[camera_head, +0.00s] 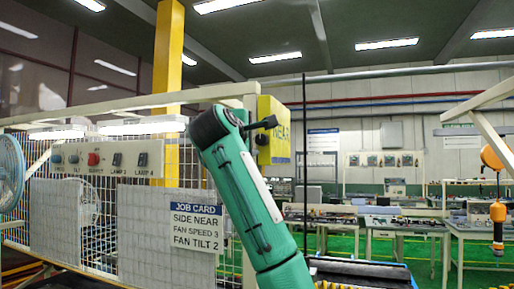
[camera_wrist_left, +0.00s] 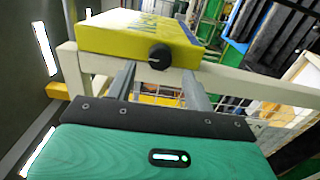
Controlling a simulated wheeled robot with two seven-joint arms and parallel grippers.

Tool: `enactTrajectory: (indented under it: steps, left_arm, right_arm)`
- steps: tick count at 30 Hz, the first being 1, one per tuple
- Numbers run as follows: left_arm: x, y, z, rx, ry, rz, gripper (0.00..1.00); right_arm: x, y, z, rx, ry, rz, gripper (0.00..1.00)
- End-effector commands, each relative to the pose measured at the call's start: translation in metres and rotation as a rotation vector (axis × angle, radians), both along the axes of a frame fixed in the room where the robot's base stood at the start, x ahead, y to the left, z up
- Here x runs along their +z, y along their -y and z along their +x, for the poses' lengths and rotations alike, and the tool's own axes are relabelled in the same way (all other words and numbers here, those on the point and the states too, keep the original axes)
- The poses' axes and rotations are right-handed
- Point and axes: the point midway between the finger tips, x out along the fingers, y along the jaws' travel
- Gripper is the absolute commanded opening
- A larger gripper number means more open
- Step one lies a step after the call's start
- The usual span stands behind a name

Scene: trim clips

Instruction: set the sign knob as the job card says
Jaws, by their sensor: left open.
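The yellow sign (camera_head: 281,146) hangs from the pale frame, and its front reads NEAR. In the left wrist view the yellow sign (camera_wrist_left: 110,39) carries a round black knob (camera_wrist_left: 160,57) on the side towards me. The job card (camera_head: 196,227) reads SIDE NEAR, FAN SPEED 3, FAN TILT 2. My left gripper (camera_head: 258,125) is at the sign, its fingers hard to make out there. In the left wrist view my left gripper (camera_wrist_left: 158,80) is open, its two grey fingers apart with the knob between and just beyond them. Whether they touch the sign is unclear. My right gripper is out of view.
A control panel (camera_head: 107,162) with several buttons and switches is on the wire fence at left. A pale beam (camera_head: 130,101) runs close to the sign. Workbenches (camera_head: 460,227) stand farther back on green floor.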

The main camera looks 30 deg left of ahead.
Motion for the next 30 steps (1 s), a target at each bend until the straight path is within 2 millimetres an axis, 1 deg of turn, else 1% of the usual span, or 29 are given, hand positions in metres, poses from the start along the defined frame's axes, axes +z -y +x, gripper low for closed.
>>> enactTrajectory:
  steps: [1,3,9,12,15,18,30]
  left_arm:
    - [-0.006,0.003,-0.012,0.0,0.006,0.0,0.53]
    - [-0.005,0.006,-0.029,0.001,0.006,0.0,0.53]
    - [-0.004,0.016,-0.068,0.001,0.004,-0.001,0.53]
    - [-0.003,0.019,-0.081,0.001,0.003,-0.001,0.53]
    - [-0.002,0.021,-0.089,0.001,0.001,-0.002,0.53]
    - [-0.001,0.022,-0.093,0.001,0.0,-0.001,0.53]
    - [-0.001,0.022,-0.093,0.0,-0.001,-0.001,0.53]
  right_arm:
    - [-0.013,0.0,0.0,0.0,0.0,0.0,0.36]
    - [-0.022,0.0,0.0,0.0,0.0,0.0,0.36]
    - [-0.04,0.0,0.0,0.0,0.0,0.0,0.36]
    - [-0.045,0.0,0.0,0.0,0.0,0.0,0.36]
    - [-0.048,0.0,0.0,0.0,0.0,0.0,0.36]
    - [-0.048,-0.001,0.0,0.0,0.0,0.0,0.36]
    - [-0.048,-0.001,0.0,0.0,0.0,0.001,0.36]
